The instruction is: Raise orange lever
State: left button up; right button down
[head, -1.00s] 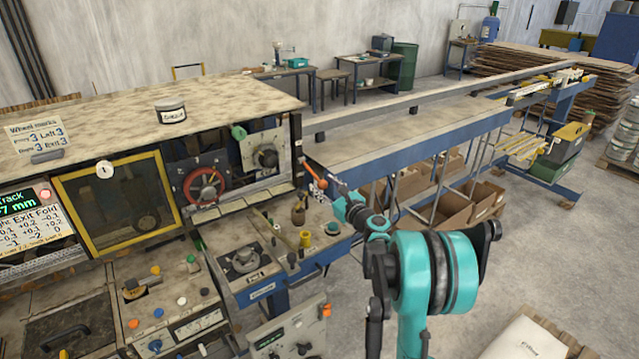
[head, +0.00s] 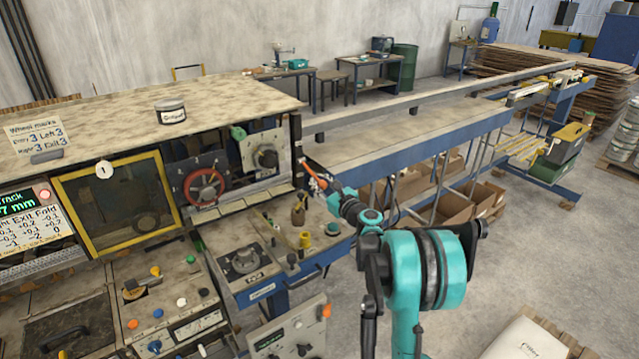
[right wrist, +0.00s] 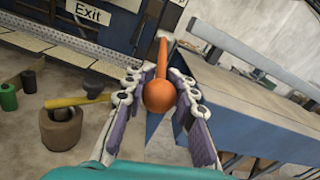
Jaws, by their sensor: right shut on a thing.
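The orange lever (right wrist: 160,94) shows in the right wrist view, with a round ball end towards me and a thin shaft running up and away. In the head view the lever (head: 316,180) stands at the right end of the machine cabinet and is partly hidden by my gripper. My right gripper (head: 328,188) is shut on the lever, its two padded fingers on either side of the ball and shaft in the right wrist view. My left gripper is not in view.
The machine cabinet (head: 150,95) stands left of the lever, and a long blue-framed bench (head: 400,150) runs away to the right. A wooden pot with a yellow-handled tool (right wrist: 62,122) stands left below the gripper.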

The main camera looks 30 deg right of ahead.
aim_at(315, 176)
jog(key=shift+r, duration=0.15)
jog(key=shift+s+r+g+p, duration=0.1)
jog(key=shift+r+g+p, duration=0.25)
jog(key=shift+p, duration=0.35)
jog(key=r+g+p, duration=0.2)
jog(key=p, duration=0.1)
jog(key=r+g+p, duration=0.2)
jog(key=p, duration=0.2)
jog(key=w+r+g+p, duration=0.1)
jog(key=r+g+p, duration=0.2)
jog(key=p, duration=0.1)
jog(key=shift+w+r+g+p, duration=0.35)
jog(key=shift+r+g+p, duration=0.3)
jog(key=shift+g+p, duration=0.25)
jog(key=shift+w+r, duration=0.35)
jog(key=shift+a, duration=0.1)
jog(key=shift+r, duration=0.1)
jog(key=c, duration=1.2)
grip_release()
jog(key=shift+w, duration=0.1)
